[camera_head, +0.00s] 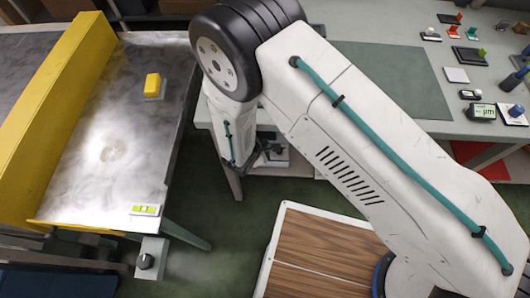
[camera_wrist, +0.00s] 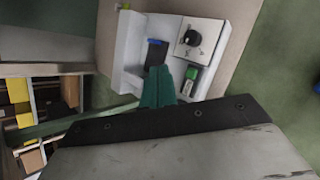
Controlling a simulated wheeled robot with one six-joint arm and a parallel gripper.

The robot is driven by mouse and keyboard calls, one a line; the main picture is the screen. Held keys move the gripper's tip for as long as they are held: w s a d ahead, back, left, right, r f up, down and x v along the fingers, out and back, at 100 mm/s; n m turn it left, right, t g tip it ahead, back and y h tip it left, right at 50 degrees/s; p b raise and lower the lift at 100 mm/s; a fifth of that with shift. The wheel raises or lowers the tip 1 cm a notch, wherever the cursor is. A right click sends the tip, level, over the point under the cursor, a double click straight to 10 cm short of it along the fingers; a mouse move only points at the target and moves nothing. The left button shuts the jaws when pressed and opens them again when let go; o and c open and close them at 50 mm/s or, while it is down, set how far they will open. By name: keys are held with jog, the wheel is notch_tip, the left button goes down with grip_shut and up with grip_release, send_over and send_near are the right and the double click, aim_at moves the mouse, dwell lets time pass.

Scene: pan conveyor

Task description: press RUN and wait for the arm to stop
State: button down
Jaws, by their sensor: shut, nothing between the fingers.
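My gripper (camera_wrist: 166,80) shows in the wrist view as two teal fingers close together, shut and empty. They overlap the near part of a pale control box (camera_wrist: 130,48). On the box, a white plate carries a round black knob (camera_wrist: 192,38), and a small green part (camera_wrist: 190,76) is just right of the fingertips. A dark block with a blue top (camera_wrist: 156,52) stands left of the knob. No RUN lettering is readable, so I cannot tell which part is RUN or whether the fingers touch anything. In the head view my white arm hides the fingertips.
A metal-topped conveyor (camera_head: 65,200) with a yellow side wall (camera_head: 60,100) and a yellow block (camera_head: 152,84) stands at left. A post with a black knob (camera_head: 146,261) is at its front. A workbench (camera_head: 385,85) with several small items is at right. A wood-topped panel (camera_head: 318,250) lies below.

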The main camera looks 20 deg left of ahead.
jog(key=shift+f, duration=2.75)
jog(key=shift+f, duration=0.15)
jog(key=shift+f, duration=0.25)
